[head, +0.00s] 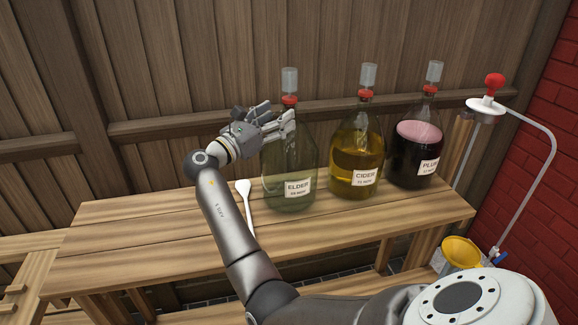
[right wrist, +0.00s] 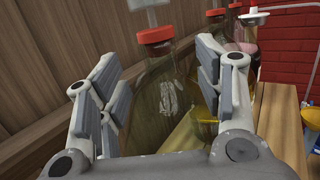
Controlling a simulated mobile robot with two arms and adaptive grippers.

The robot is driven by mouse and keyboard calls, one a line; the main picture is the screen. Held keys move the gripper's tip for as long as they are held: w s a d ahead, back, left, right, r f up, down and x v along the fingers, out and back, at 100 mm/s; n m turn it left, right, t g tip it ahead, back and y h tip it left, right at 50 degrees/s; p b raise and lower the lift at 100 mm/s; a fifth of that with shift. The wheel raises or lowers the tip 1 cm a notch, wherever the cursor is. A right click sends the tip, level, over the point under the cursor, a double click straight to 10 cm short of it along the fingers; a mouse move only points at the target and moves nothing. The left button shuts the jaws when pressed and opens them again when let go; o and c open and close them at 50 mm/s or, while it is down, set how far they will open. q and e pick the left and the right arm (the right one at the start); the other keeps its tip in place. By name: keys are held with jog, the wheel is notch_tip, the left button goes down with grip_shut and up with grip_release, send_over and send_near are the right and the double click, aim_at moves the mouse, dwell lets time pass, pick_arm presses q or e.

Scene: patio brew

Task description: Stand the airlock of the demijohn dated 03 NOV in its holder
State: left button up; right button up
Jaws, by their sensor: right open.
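Three glass demijohns stand in a row on the wooden table (head: 140,245). The nearest to my right gripper is the pale green ELDER demijohn (head: 288,172); its label date looks like 03 NOV but is small. It has a red cap (right wrist: 155,36) and a clear airlock (head: 290,80) upright on top. My right gripper (head: 280,122) is open and empty, its fingers on either side of this demijohn's neck and shoulder in the right wrist view (right wrist: 160,75); contact cannot be told. No airlock holder is clearly recognisable. My left gripper is not in view.
The amber CIDER demijohn (head: 356,160) and dark PLUM demijohn (head: 415,150) stand to the right, each with an airlock. A red-knobbed tube (head: 495,85) and yellow bucket (head: 462,250) are at the right. The table's left is clear.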

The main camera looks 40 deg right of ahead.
aim_at(284, 109)
jog(key=d, duration=0.5)
jog(key=shift+w+d+r+p, duration=0.2)
jog(key=shift+w+r+p, duration=0.05)
jog(key=shift+r+p, duration=0.15)
jog(key=shift+a+r, duration=0.1)
jog(key=shift+c, duration=1.2)
grip_shut()
jog(key=shift+r, duration=0.2)
